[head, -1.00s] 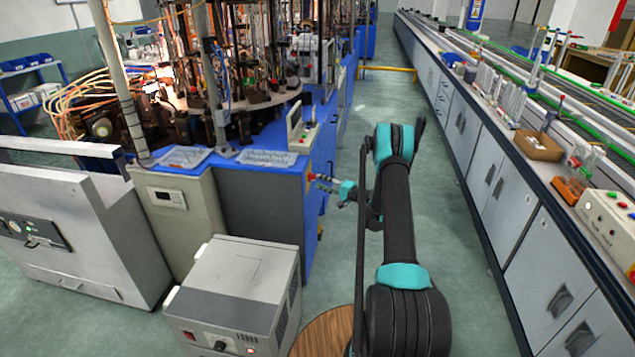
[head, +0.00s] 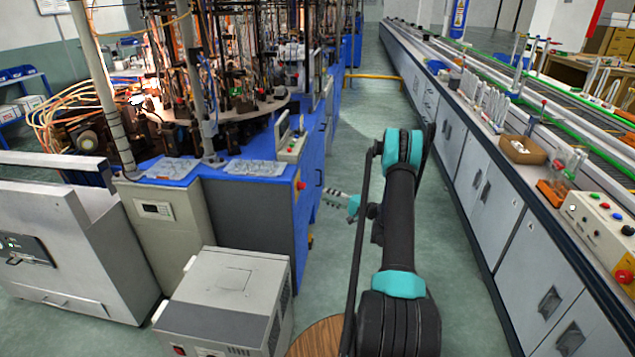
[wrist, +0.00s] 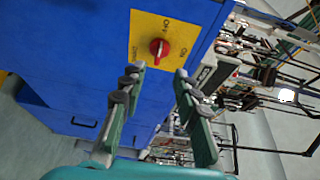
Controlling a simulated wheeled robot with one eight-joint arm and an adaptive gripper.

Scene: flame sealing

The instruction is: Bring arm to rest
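My arm reaches forward between the blue machine (head: 245,205) and the long bench. My gripper (head: 330,197) is small in the head view, pointing left toward the machine's corner, with a gap between them. In the wrist view my gripper (wrist: 160,82) has its two green-grey fingers spread apart with nothing between them. A red rotary knob (wrist: 158,48) on a yellow plate (wrist: 146,33) sits on the blue panel ahead of the fingers. The knob also shows as a small red spot in the head view (head: 300,185). The fingers appear clear of it.
A grey box unit (head: 225,290) stands at the lower left, close to my arm's base. The long bench (head: 505,215) with drawers runs along the right, carrying a cardboard box (head: 522,150) and a control box (head: 600,222). The floor aisle (head: 360,120) between is clear.

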